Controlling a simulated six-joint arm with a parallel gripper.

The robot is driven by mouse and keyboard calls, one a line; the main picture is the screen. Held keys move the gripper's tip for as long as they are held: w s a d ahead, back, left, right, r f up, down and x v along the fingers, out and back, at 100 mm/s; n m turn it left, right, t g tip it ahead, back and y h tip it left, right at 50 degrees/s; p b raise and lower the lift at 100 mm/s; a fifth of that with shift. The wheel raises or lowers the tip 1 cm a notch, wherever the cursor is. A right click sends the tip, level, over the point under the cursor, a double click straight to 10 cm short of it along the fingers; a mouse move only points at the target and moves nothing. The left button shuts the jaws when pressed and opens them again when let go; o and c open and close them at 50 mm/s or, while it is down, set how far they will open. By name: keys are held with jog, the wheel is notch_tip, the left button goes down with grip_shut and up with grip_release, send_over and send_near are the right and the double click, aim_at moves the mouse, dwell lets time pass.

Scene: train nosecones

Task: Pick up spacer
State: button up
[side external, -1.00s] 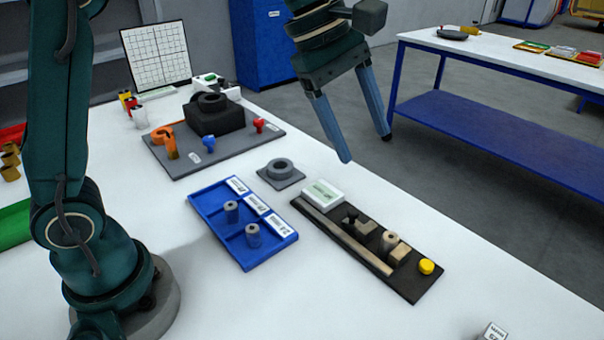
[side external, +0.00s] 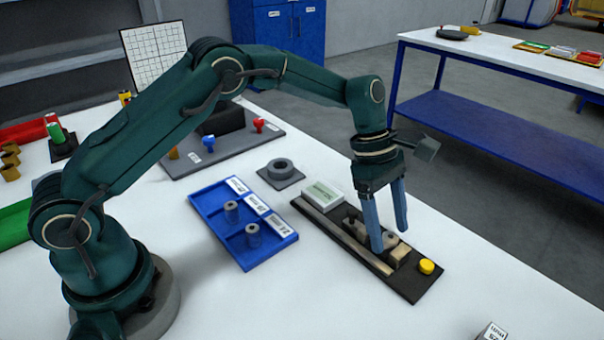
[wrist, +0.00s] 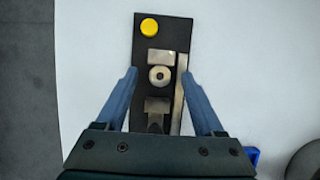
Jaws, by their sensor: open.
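A short cylindrical spacer (wrist: 159,76) with a hole in its top stands upright on the black fixture board (side external: 425,284), between tan blocks. In the side view the spacer (side external: 391,241) is partly hidden by a finger. My gripper (side external: 390,240) is open and points down over the board. In the wrist view its fingertips (wrist: 159,74) lie on either side of the spacer, with gaps between. I cannot tell exactly how far the tips are above the board.
A yellow round knob (side external: 426,267) sits at the board's near end, and a white box (side external: 322,194) at its far end. The table at the front is mostly clear.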

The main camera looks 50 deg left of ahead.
jog(key=shift+d+f, duration=0.1)
jog(key=shift+f, duration=0.2)
grip_shut()
jog(key=shift+r, duration=0.1)
